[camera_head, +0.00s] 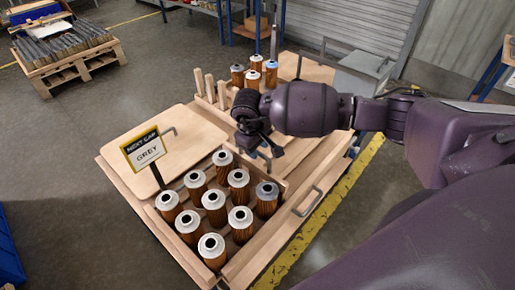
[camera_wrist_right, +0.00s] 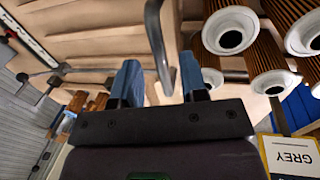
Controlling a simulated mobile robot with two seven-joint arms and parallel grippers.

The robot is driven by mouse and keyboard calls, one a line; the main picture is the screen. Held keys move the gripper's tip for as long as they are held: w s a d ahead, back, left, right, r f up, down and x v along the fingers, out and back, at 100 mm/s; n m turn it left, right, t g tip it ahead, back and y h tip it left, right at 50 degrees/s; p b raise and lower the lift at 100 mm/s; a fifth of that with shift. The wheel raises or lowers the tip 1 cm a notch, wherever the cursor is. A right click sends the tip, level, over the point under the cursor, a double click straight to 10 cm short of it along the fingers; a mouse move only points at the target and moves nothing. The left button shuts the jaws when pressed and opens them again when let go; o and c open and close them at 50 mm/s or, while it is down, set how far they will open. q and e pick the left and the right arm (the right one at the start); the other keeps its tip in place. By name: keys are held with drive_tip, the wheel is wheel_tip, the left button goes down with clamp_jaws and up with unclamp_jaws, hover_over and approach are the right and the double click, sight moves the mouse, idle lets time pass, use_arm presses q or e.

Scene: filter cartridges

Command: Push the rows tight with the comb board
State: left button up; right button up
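Several orange-brown filter cartridges with pale caps (camera_head: 214,200) stand in loose rows in a wooden tray (camera_head: 246,262); one has a darker grey cap (camera_head: 267,189). Upright wooden pegs (camera_head: 210,88) stand behind the tray; I cannot tell whether they belong to the comb board. My right gripper (camera_head: 262,150) is over the tray's back end, behind the cartridges. In the right wrist view its blue fingers (camera_wrist_right: 161,85) are apart, with the end of a bent grey metal bar (camera_wrist_right: 156,40) between or just beyond them. I cannot tell contact. My left gripper is out of view.
A sign reading "NEXT CAP GREY" (camera_head: 143,150) stands at the tray's left. A flat wooden board (camera_head: 130,170) with a metal handle lies behind it. A metal handle (camera_head: 307,203) is on the tray's right side. More cartridges (camera_head: 254,76) stand at the back.

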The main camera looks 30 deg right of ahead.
drive_tip(key=shift+d+f, duration=0.1)
drive_tip(key=shift+f, duration=0.6)
drive_tip(key=shift+c, duration=0.2)
clamp_jaws()
